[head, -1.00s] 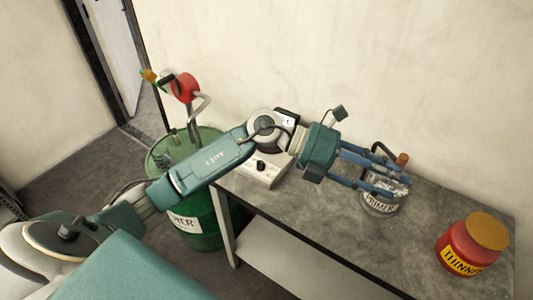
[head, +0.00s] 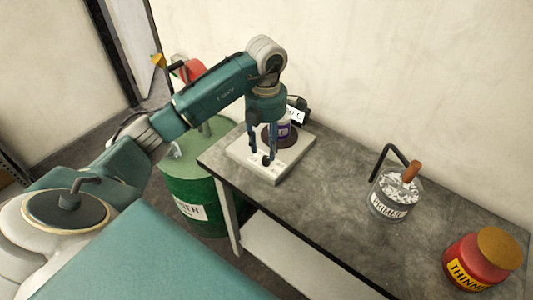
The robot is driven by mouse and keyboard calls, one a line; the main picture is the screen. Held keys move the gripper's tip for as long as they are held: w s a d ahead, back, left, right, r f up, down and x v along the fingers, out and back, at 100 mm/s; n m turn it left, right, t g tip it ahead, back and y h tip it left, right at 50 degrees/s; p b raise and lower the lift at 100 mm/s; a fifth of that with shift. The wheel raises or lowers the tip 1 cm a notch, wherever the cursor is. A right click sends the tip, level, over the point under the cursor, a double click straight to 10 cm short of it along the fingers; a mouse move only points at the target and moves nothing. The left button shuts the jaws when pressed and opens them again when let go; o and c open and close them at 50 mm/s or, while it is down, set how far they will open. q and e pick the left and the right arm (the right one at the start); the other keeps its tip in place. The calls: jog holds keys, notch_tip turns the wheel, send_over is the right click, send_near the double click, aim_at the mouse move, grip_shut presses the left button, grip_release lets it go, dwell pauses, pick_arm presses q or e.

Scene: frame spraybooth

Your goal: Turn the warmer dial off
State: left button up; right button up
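The warmer is a low white box (head: 243,153) on the left end of the grey bench, with a dark round plate on top. Its small black dial (head: 267,161) is on the front part of the top face. My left gripper (head: 262,153) points down over the warmer, its two blue fingers spread apart with nothing visibly held. The fingertips are close to the dial; I cannot tell whether they touch it. A small jar with a purple label (head: 284,130) stands on the plate, partly hidden by the gripper. My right gripper is not in view.
On the grey bench (head: 325,190) stand a primer can (head: 393,207) with a brush in it and a red thinner jar (head: 475,262). A green drum (head: 188,182) is left of the bench. The bench between warmer and primer can is clear.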

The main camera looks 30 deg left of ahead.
aim_at(266, 158)
pick_arm(q)
jog(key=shift+f+p, duration=0.4)
jog(key=shift+f, duration=1.95)
jog(key=shift+c, duration=0.2)
grip_shut()
